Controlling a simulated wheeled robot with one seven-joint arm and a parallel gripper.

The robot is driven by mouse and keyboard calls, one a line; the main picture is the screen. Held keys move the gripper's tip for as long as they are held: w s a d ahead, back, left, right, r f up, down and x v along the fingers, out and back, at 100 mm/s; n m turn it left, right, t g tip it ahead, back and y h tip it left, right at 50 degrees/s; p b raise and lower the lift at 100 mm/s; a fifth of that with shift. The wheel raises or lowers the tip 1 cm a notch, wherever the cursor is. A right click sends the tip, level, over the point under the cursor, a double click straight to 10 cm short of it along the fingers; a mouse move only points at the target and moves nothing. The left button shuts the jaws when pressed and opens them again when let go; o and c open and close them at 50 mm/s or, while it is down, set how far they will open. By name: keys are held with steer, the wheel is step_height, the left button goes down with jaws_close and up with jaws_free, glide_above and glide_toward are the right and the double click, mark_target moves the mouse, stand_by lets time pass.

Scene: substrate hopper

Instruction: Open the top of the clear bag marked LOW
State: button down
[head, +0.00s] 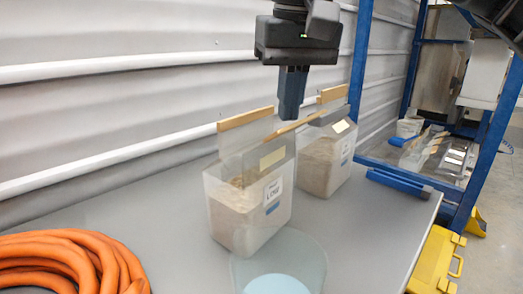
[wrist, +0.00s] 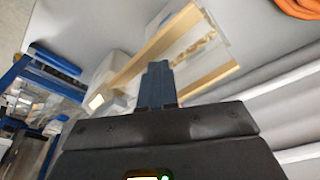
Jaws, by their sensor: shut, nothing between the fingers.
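A clear bag (head: 245,215) of brown substrate stands upright on the grey table, with a white label whose word is too blurred to read surely. Two wooden strips (head: 247,118) (head: 294,129) show at its top, apart and at an angle. In the wrist view, brown substrate shows between the strips (wrist: 215,78) (wrist: 160,45). A second clear bag (head: 322,168) stands behind it to the right, with its own strip (head: 333,94); its label is unreadable. My gripper (head: 289,115) is shut and empty, pointing down beside the strips. Its fingertips (wrist: 157,68) show between the strips; contact cannot be told.
A round pale-blue dish (head: 278,283) lies in front of the near bag. An orange hose (head: 70,262) is coiled at left. A blue bar (head: 398,182) lies at the table's right edge. A corrugated wall (head: 110,110) runs behind; a blue frame (head: 490,140) stands right, above a yellow case (head: 436,260).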

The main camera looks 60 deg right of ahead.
steer(key=shift+s+a+f, duration=0.1)
steer(key=shift+s+f, duration=0.05)
steer(key=shift+s, duration=0.55)
steer(key=shift+s+a+f, duration=0.1)
steer(key=shift+s, duration=0.6)
steer(key=shift+r, duration=0.15)
step_height(320, 180, up, 8)
steer(key=p, duration=0.4)
steer(key=shift+f, duration=0.2)
step_height(320, 180, down, 8)
steer(key=b, duration=0.4)
